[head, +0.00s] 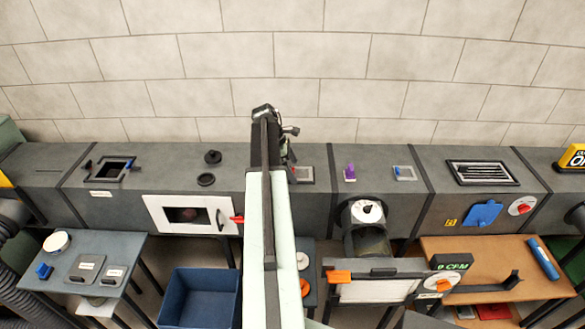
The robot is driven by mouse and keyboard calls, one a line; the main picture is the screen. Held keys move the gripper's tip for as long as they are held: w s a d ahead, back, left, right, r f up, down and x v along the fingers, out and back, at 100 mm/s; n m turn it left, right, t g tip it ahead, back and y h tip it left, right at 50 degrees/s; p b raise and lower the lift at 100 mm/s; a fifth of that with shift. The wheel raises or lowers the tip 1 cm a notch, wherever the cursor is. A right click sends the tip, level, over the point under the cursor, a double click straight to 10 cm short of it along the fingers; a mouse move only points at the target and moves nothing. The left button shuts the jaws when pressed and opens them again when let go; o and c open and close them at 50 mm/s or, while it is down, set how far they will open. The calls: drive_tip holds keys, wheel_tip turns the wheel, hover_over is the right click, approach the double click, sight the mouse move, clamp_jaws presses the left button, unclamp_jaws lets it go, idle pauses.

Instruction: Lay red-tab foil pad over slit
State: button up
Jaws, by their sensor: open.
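A grey square piece with a dark middle and a small red mark (303,174) lies on top of the duct, just right of my arm. It looks like the red-tab foil pad, and my arm may hide its left edge. A thin dark line that looks like the slit (47,170) runs across the duct top at the far left. My gripper (290,131) is at the far end of my arm, above the duct's back edge and behind the pad. It is open; its fingers are small and partly hidden by my arm, and nothing shows between them.
A similar grey square with a blue tab (404,173) lies farther right on the duct. A purple piece (350,172) stands right of the pad. A blue bin (200,297) sits below.

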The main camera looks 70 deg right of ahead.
drive_tip(key=p+v, duration=0.6)
drive_tip(key=v, duration=0.1)
drive_tip(key=shift+r+p, duration=0.3)
drive_tip(key=shift+p, duration=0.05)
drive_tip(key=shift+w, duration=0.15)
